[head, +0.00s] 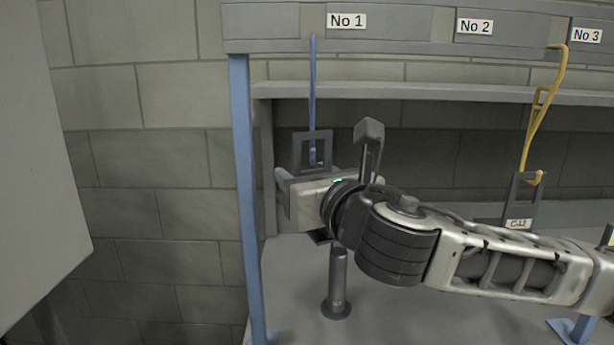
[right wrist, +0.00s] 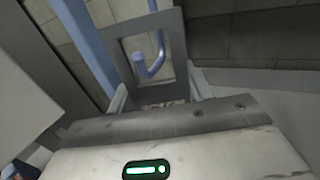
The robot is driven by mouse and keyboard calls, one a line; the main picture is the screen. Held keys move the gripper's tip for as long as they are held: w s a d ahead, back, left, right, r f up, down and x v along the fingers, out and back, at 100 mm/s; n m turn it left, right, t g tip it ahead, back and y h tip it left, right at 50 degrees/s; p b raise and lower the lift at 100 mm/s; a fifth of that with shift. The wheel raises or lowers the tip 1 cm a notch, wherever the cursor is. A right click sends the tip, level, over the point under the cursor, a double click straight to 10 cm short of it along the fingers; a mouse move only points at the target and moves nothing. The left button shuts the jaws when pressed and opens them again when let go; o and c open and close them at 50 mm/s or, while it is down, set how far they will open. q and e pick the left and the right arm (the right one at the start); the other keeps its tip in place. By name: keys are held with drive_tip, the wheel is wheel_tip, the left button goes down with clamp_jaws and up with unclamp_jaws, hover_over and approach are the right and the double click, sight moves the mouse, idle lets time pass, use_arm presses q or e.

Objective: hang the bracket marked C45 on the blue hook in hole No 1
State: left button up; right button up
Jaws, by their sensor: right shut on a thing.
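A grey open-frame bracket (head: 299,152) is held upright in my right gripper (head: 326,180); it also shows in the right wrist view (right wrist: 176,45). My right gripper is shut on its lower part. No marking can be read on it; its lower part is hidden by the gripper. The blue hook (head: 313,85) hangs from the rail under the label No 1 (head: 346,21). In the right wrist view, the hook's curved end (right wrist: 152,70) shows within the bracket's window, and the bracket's top bar covers part of the rod. I cannot tell whether they touch. My left gripper is not in view.
A yellow hook (head: 535,110) under No 2 carries another bracket (head: 514,190), whose label seems to read C-12. A blue post (head: 242,190) stands left of the blue hook. A short grey cylinder (head: 338,285) stands on the bench below. A grey panel (head: 35,160) is at far left.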

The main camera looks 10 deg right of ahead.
drive_tip(key=shift+w+r, duration=0.1)
drive_tip(key=shift+w, duration=0.15)
drive_tip(key=shift+f+b, duration=0.75)
drive_tip(key=shift+f, duration=0.6)
idle(0.4)
